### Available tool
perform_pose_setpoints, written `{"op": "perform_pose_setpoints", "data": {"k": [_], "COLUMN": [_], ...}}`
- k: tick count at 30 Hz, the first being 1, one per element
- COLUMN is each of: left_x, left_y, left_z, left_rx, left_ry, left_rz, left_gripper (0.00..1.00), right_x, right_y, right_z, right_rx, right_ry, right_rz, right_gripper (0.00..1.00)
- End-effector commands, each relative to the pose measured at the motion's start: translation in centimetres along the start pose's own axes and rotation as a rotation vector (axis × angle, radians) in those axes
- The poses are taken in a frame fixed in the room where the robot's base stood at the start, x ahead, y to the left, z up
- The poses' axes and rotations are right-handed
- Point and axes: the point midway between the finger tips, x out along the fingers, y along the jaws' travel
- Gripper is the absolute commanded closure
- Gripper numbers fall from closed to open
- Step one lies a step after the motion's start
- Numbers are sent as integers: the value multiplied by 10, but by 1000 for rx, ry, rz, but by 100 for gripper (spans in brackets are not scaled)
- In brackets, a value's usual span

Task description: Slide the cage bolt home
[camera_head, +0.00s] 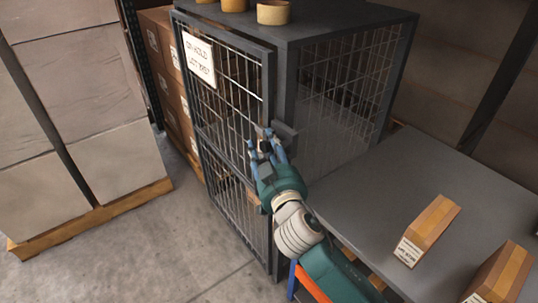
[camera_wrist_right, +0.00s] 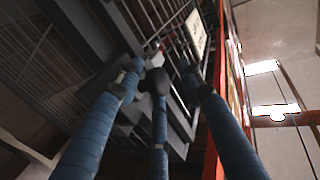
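The cage (camera_head: 345,85) is a dark grey box with wire mesh. Its mesh door (camera_head: 235,85) faces front left and stands at or near its frame; I cannot tell if it is fully flush. A grey bolt housing (camera_head: 286,134) sits at the door's right edge. My right gripper (camera_head: 264,146) is at the housing, its blue fingers apart. In the right wrist view, a dark round knob (camera_wrist_right: 157,81), apparently the bolt's, lies between the spread fingertips (camera_wrist_right: 158,76). Contact is unclear, and the bolt's rod is mostly hidden. My left gripper is not in view.
A white sign (camera_head: 199,59) hangs on the door. Several tan rolls (camera_head: 273,12) stand on the cage top. A grey table (camera_head: 375,185) with cartons (camera_head: 428,228) is at right. Wrapped pallet goods (camera_head: 75,110) stand at left. The floor (camera_head: 150,250) before the door is clear.

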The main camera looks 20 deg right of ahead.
Motion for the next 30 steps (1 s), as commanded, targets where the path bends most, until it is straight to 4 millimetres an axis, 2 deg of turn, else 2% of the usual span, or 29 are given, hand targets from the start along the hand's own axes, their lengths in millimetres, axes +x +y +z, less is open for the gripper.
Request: {"op": "perform_pose_setpoints", "data": {"k": [9, 15, 21, 30], "left_x": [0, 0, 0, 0], "left_y": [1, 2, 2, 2], "left_z": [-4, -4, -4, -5], "left_rx": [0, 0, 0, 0], "left_ry": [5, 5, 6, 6], "left_rz": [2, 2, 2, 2], "left_gripper": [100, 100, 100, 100], "right_x": [-64, -98, -112, -113], "right_y": [0, 0, 1, 1], "right_z": [1, 0, -2, -2], "right_rx": [5, 3, 2, 1], "right_ry": [-3, 0, 3, 4], "right_rz": [0, 1, 1, 1], "right_gripper": [63, 63, 63, 63]}}
